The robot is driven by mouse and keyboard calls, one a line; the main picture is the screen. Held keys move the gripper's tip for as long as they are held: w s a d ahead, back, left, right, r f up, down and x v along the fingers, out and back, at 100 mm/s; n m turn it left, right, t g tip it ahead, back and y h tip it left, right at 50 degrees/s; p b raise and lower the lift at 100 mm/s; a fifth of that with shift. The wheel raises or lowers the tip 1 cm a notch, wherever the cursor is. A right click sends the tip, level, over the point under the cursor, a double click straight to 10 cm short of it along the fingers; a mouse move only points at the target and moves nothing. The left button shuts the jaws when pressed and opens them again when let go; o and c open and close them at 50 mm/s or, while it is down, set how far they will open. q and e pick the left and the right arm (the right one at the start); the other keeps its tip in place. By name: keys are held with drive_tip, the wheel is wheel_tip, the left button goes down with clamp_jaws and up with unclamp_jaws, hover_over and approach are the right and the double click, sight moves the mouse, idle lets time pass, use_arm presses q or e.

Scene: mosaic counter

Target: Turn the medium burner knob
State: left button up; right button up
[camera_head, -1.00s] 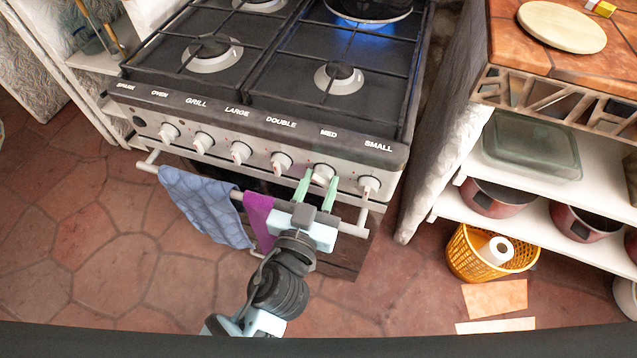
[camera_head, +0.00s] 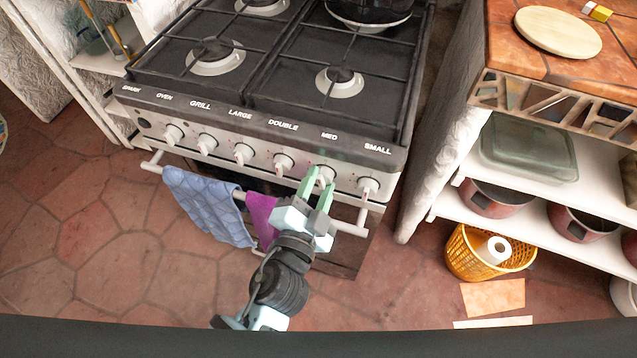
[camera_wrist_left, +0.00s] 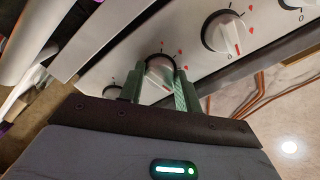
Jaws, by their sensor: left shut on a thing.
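The medium burner knob (camera_head: 326,173), white and round, is on the stove's front panel below the "MED" label. My left gripper (camera_head: 322,179) has its green fingers on either side of this knob and is shut on it. In the left wrist view, the knob (camera_wrist_left: 159,68) shows between the fingertips (camera_wrist_left: 160,81), its lower part hidden by the gripper. The gripper is rolled, with one finger higher than the other in the head view. No flame shows under the dark pot (camera_head: 369,14) at the back right burner. My right gripper is not in view.
The small knob (camera_head: 368,187) and double knob (camera_head: 283,163) flank the held knob. The oven rail (camera_head: 348,228) runs below, with a blue towel (camera_head: 208,207) and purple cloth (camera_head: 262,214). A shelf with pots and a yellow basket (camera_head: 463,254) stands right.

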use_arm(q)
drive_tip(key=shift+r+m, duration=0.1)
drive_tip(key=shift+m, duration=1)
drive_tip(key=o, duration=1)
drive_tip(key=shift+c, duration=0.2)
